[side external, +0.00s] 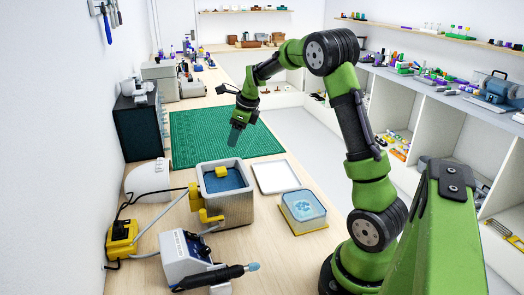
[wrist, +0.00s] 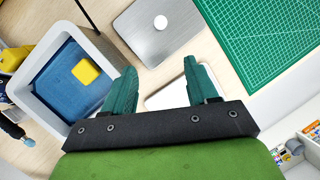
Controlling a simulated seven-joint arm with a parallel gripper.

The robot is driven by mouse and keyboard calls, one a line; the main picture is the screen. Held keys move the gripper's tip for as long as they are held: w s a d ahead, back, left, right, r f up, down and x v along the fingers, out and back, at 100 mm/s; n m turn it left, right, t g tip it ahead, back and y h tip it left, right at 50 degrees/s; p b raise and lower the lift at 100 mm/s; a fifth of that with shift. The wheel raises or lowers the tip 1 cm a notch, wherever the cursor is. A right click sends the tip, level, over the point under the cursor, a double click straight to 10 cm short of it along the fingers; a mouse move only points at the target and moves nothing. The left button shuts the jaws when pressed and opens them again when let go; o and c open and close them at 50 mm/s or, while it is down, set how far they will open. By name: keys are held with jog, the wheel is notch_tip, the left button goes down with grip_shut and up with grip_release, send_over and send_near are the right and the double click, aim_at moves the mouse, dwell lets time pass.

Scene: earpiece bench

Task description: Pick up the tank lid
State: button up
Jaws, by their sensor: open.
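My gripper (side external: 235,137) points down above the bench, apart from the lid. In the wrist view its green fingers (wrist: 160,72) are spread, with nothing between them.
A white tray (side external: 274,176) and a clear blue-lidded container (side external: 303,207) stand right of the tank. The green mat (side external: 200,137) lies beyond. A yellow fitting (side external: 208,213), a blue-and-white device (side external: 188,256) and cables crowd the near side. A dark box (side external: 140,128) stands by the wall.

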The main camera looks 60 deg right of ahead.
jog(key=w+f+m, duration=0.1)
jog(key=f, duration=0.2)
jog(key=w+f+m, duration=0.1)
jog(key=w+f, duration=0.1)
jog(key=f, duration=0.1)
jog(key=w+f+m, duration=0.1)
jog(key=w+f, duration=0.1)
jog(key=f, duration=0.1)
jog(key=shift+f, duration=0.2)
jog(key=shift+w+x, duration=0.15)
jog(key=shift+x, duration=1.25)
jog(key=shift+w+x, duration=0.1)
jog(key=shift+x, duration=1.3)
jog(key=shift+a+r, duration=0.1)
jog(key=shift+r, duration=0.05)
grip_shut()
